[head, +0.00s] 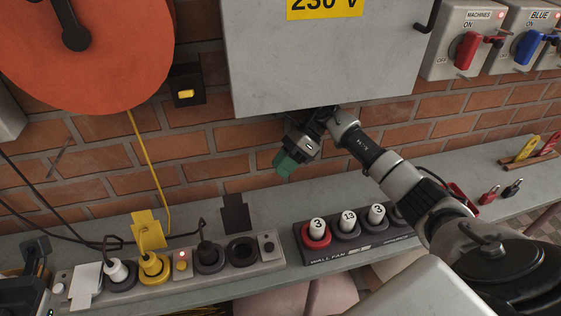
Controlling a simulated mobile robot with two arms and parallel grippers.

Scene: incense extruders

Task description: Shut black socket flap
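A black flap (236,213) stands raised behind an empty round black socket (241,252) near the right end of a grey socket strip (140,293) on the shelf. The socket's opening is uncovered. My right gripper (284,165) has green fingertips and hangs below the grey 230 V box, above and to the right of the black flap, apart from it. Its fingertips appear as one green block, so I cannot tell if they are open or shut. I see nothing held in it. My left gripper is out of view.
A black plug (208,254) and yellow plug (153,265) sit in neighbouring sockets; a yellow flap (148,230) stands raised. A WALL FAN panel (350,250) with numbered knobs stands right of the strip. The grey box (320,75) overhangs my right gripper. Cables run at left.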

